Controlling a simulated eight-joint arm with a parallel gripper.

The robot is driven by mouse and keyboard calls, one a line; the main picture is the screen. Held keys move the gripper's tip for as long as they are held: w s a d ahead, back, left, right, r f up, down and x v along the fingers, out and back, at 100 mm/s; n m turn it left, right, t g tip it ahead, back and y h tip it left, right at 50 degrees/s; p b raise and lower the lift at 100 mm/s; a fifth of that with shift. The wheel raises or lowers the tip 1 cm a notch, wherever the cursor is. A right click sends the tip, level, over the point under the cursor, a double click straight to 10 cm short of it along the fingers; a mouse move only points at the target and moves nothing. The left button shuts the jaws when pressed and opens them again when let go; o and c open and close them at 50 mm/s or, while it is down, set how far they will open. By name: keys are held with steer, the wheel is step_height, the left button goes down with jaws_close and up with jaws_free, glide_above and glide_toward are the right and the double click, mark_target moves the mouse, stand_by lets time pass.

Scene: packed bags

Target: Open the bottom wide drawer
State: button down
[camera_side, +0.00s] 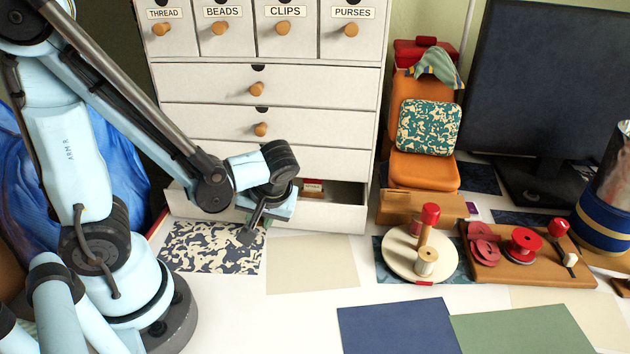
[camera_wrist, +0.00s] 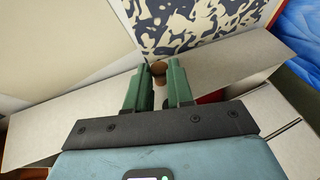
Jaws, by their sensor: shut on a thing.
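The white drawer cabinet (camera_side: 270,155) stands at the back, with small labelled drawers above and wide drawers below. The bottom wide drawer (camera_side: 335,216) is pulled out, and its open inside shows on the right, with a small red and white item (camera_side: 312,187) in it. My gripper (camera_side: 251,232) is at the front of this drawer. In the wrist view, the two green fingers of my gripper (camera_wrist: 160,82) are on either side of the round wooden knob (camera_wrist: 159,68) on the drawer front (camera_wrist: 235,66). The fingers are shut on the knob. In the side view my gripper and arm hide the knob.
A patterned dark and cream sheet (camera_side: 210,247) and a beige sheet (camera_side: 313,263) lie flat before the drawer. A round wooden stand (camera_side: 407,266) and a wooden board with red discs (camera_side: 520,260) stand to the right. The front table area is flat and open.

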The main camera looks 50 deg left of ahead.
steer(key=s+d, duration=0.7)
steer(key=shift+s+d, duration=0.25)
steer(key=shift+d, duration=0.1)
steer(key=c, duration=1)
jaws_free()
steer(key=v, duration=1.2)
